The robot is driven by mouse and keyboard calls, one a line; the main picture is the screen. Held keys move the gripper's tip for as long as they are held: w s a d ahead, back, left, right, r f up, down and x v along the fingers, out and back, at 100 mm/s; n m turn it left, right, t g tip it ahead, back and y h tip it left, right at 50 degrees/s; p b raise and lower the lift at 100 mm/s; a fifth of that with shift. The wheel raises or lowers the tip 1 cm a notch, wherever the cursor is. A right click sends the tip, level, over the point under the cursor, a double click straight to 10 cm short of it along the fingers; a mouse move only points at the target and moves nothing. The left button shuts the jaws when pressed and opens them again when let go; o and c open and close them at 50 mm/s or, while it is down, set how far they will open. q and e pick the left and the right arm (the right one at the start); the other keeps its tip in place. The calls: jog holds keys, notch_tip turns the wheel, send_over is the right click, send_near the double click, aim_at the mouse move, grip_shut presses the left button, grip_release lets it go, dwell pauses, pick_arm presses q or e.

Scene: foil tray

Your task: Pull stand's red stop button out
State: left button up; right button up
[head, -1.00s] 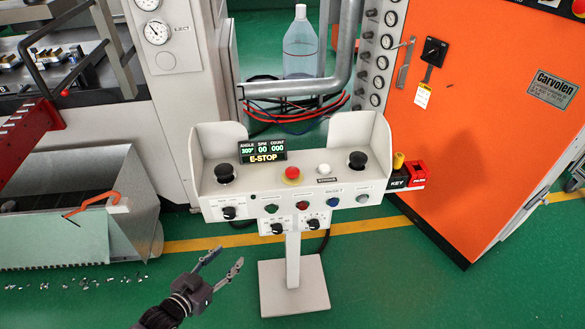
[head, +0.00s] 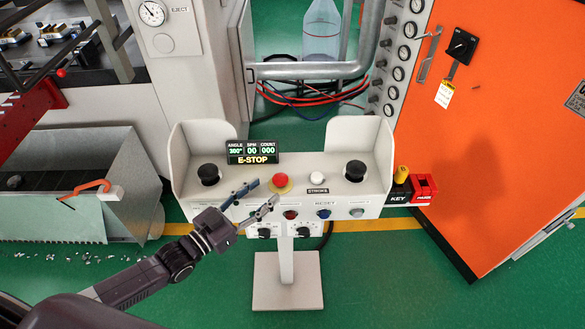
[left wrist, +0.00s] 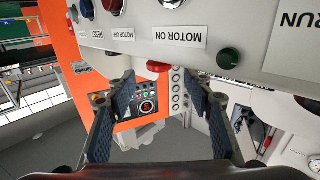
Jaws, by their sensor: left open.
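The stand (head: 287,268) carries a pale control box with a red stop button (head: 281,181) on a yellow base, in the middle of its top. My left gripper (head: 265,193) is open and empty, its fingertips at the front of the box, just left of and in front of the button in the head view. In the left wrist view the picture is upside down. The red stop button (left wrist: 158,67) shows there as a dome past the panel edge, between the open fingers (left wrist: 160,88). I see no contact with it. My right gripper is not in view.
Black knobs (head: 209,174) and raised side guards flank the button. A white button (head: 317,178) sits to its right. The E-STOP display (head: 252,152) stands behind. Key and red switches (head: 424,187) hang on the box's right. An orange cabinet (head: 485,130) stands at right.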

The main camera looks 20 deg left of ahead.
aim_at(275, 182)
pick_arm(q)
jog(key=shift+w+d, duration=0.2)
jog(key=shift+w, duration=0.2)
jog(key=x, duration=0.2)
jog(key=shift+w+d+r+p, duration=0.15)
jog(key=shift+w+r+p, duration=0.05)
jog(key=shift+w+p, duration=0.15)
jog(key=shift+x, duration=1.2)
jog(key=shift+w+d+f, duration=0.15)
jog(key=shift+w+d, duration=0.1)
jog(key=shift+w, duration=0.1)
jog(key=shift+w+d, duration=0.1)
jog(key=shift+w, duration=0.1)
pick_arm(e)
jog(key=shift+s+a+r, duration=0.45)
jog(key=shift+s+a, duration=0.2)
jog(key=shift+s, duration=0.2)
pick_arm(q)
jog(key=shift+c, duration=0.4)
grip_shut()
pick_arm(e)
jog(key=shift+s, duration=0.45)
